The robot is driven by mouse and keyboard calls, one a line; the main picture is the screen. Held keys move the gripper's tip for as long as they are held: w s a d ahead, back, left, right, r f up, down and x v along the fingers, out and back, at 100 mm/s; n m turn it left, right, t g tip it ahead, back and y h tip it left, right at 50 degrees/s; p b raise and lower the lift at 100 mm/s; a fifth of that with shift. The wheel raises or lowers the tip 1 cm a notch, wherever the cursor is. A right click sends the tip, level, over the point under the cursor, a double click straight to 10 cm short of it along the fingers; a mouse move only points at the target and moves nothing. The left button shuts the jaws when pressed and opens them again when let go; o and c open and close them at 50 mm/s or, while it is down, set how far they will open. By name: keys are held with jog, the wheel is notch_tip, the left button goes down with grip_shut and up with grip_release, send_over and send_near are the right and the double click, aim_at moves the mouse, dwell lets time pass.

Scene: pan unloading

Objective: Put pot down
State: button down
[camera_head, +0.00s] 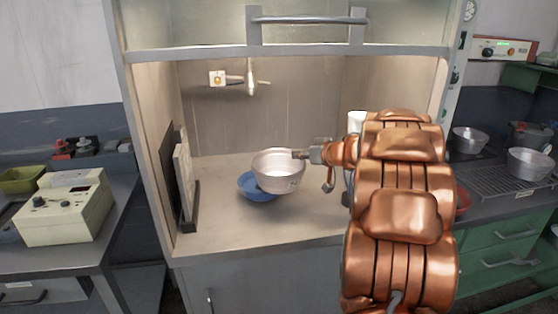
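A silver metal pot (279,180) is inside the fume hood, over the right part of a blue plate (250,190) on the hood's pale work surface. I cannot tell whether the pot rests on the plate or hangs just above it. My gripper (302,155) comes in from the right and meets the pot's upper right rim. Its fingers look closed at the rim, and the pot looks gripped there, nearly upright. My copper-coloured arm hides the right part of the hood.
The work surface (222,222) is clear at the front. A dark panel (182,180) stands at the left. A white container (356,122) is partly behind my arm. The raised sash handle (307,20) is above. More pots (468,139) stand on the right counter.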

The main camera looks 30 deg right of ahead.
aim_at(281, 158)
jog(key=shift+a+f+x, duration=0.1)
jog(key=shift+x, duration=1.4)
jog(key=shift+a+f+x, duration=0.15)
jog(key=shift+x, duration=1.35)
jog(key=shift+a+f+x, duration=0.1)
jog(key=shift+x, duration=1.4)
jog(key=shift+s+f, duration=0.2)
jog(key=shift+f, duration=0.05)
jog(key=c, duration=1.3)
grip_release()
jog(key=shift+r, duration=0.25)
jog(key=v, duration=1.2)
jog(key=shift+f, duration=0.15)
